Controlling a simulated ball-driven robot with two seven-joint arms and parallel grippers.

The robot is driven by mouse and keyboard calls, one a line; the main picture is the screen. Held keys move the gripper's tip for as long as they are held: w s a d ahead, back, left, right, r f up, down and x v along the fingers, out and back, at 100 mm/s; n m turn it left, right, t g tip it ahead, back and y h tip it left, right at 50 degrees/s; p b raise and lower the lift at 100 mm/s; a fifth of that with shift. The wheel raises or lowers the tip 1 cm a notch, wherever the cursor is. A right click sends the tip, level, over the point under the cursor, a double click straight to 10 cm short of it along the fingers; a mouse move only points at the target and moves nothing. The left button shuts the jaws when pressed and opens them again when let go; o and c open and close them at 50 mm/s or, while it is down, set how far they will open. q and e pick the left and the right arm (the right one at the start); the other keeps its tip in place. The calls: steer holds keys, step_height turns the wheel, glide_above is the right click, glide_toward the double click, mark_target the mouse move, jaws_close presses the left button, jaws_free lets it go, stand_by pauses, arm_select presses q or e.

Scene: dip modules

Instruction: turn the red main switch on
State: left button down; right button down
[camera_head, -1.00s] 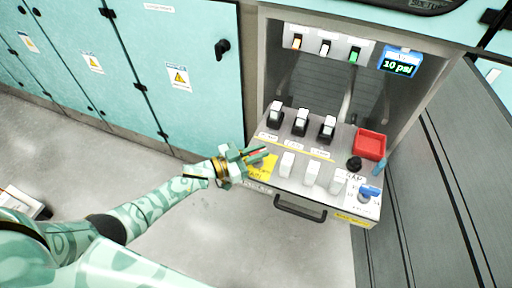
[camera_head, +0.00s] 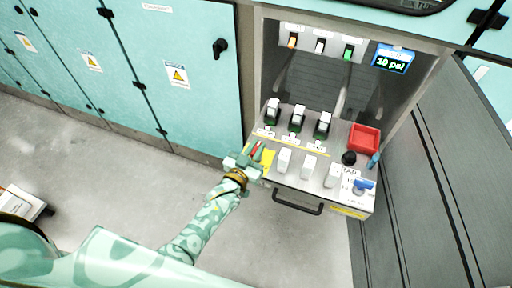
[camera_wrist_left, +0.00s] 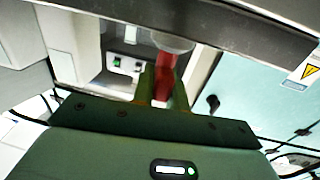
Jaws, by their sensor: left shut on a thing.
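The red main switch (camera_wrist_left: 165,78) shows in the left wrist view as a red handle between my fingers, under a round grey part. My left gripper (camera_wrist_left: 163,88) is shut on it. In the head view, my left gripper (camera_head: 257,152) is at the left front corner of the panel, beside a yellow plate (camera_head: 268,161). A thin strip of red shows between its fingers there. The fingers hide most of the switch, and I cannot read its position marks. My right gripper is not in view.
The panel carries three black-and-white modules (camera_head: 297,120) with green at their bases, white blocks (camera_head: 308,167), a red tray (camera_head: 364,138), a black knob (camera_head: 349,158) and a blue-handled valve (camera_head: 362,186). A black drawer handle (camera_head: 297,204) sticks out in front.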

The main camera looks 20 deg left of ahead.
arm_select(q)
steer(key=shift+w+r, duration=0.1)
steer(key=shift+r, duration=0.05)
steer(key=c, duration=1.4)
jaws_free()
steer(key=s+a+p, duration=0.2)
steer(key=s+p, duration=0.1)
steer(key=s, duration=1.3)
steer(key=shift+a, duration=0.2)
steer(key=shift+s, duration=0.1)
